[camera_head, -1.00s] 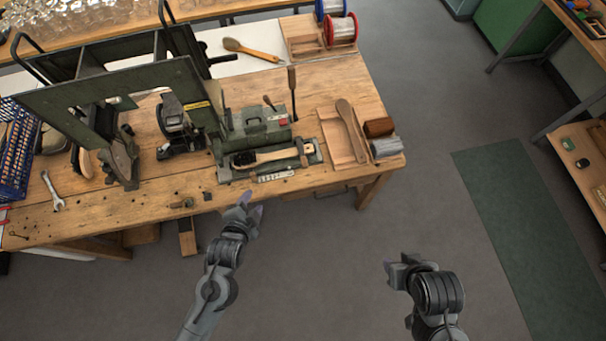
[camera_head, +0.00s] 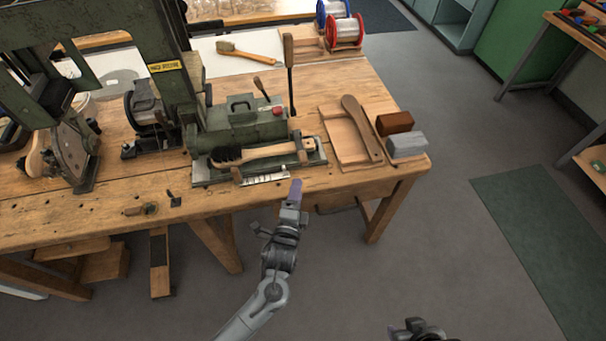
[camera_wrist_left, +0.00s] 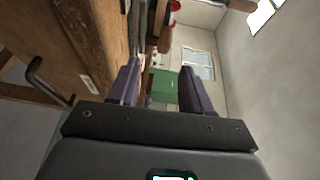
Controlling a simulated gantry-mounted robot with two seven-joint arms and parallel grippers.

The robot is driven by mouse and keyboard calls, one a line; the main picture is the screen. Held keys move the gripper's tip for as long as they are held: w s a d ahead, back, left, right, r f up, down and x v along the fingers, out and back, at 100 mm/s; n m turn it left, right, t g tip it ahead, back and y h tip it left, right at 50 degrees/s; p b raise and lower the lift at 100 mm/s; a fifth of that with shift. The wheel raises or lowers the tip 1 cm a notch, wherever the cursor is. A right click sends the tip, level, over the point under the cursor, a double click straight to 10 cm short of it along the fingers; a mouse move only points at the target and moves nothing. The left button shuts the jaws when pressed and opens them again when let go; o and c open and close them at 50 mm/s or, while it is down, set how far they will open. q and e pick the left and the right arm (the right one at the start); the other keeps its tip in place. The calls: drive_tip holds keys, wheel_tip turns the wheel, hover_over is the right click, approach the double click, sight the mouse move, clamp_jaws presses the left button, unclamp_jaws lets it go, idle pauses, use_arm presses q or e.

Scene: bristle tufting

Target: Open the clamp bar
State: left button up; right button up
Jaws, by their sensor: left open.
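A green tufting machine (camera_head: 235,122) stands on the bench in the head view. A wooden brush with dark bristles (camera_head: 262,153) lies along its front bed. A dark upright clamp piece (camera_head: 300,148) stands at the brush's right end; I cannot tell whether it is the clamp bar or how far it is shut. A tall lever with a wooden handle (camera_head: 289,75) rises behind it. My left gripper (camera_head: 296,190) is open and empty, just in front of the bed's right end, apart from it. Its two purple fingers stand apart in the left wrist view (camera_wrist_left: 162,85). My right gripper (camera_head: 415,326) is partly cut off at the bottom edge.
A wooden tray (camera_head: 340,140) holding a paddle-shaped piece (camera_head: 362,127) lies right of the machine, with a brown block (camera_head: 395,123) and a grey block (camera_head: 406,145). Wire spools (camera_head: 345,32) stand at the back. A tall green press frame (camera_head: 160,60) stands at left.

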sight(302, 165)
use_arm(q)
drive_tip(key=w+b, duration=0.1)
drive_tip(key=w, duration=0.3)
drive_tip(key=w+b, duration=0.2)
drive_tip(key=w, duration=0.2)
drive_tip(key=w+d+b, duration=0.1)
drive_tip(key=w, duration=0.3)
drive_tip(key=shift+w+r, duration=0.1)
drive_tip(key=shift+r, duration=0.05)
use_arm(e)
wheel_tip(302, 165, down, 5)
drive_tip(key=shift+f, duration=0.2)
use_arm(q)
drive_tip(key=shift+a, duration=0.1)
clamp_jaws()
use_arm(e)
drive_tip(key=shift+a, duration=0.1)
